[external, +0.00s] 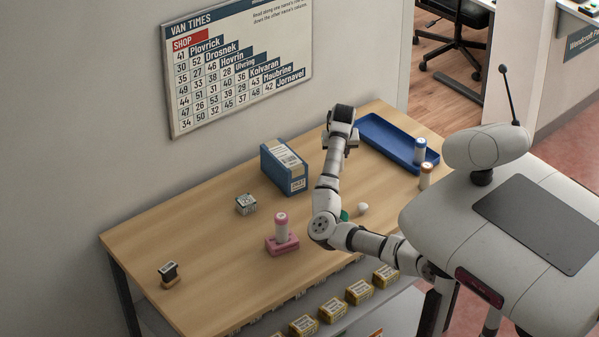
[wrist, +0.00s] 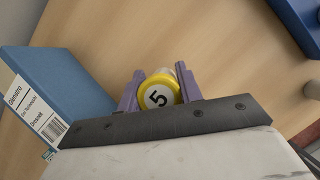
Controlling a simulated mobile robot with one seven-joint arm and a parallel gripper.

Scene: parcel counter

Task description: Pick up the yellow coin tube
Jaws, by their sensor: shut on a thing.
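The yellow coin tube (wrist: 159,94) shows in the wrist view as a yellow-rimmed round end with a white face marked 5. My gripper (wrist: 160,88) has its two purple fingers on either side of the tube, shut on it. In the external view my gripper (external: 341,140) is over the back part of the counter, between the blue file box and the blue tray. The tube cannot be made out there, hidden by my arm. I cannot tell whether the tube touches the counter.
A blue file box (external: 285,168) stands left of my gripper, close by in the wrist view (wrist: 62,95). A blue tray (external: 385,137) holds a blue-capped tube (external: 420,150). An orange-capped tube (external: 425,176), a pink-capped tube (external: 281,228) and a white egg-shaped thing (external: 362,208) stand nearer. The left counter is mostly clear.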

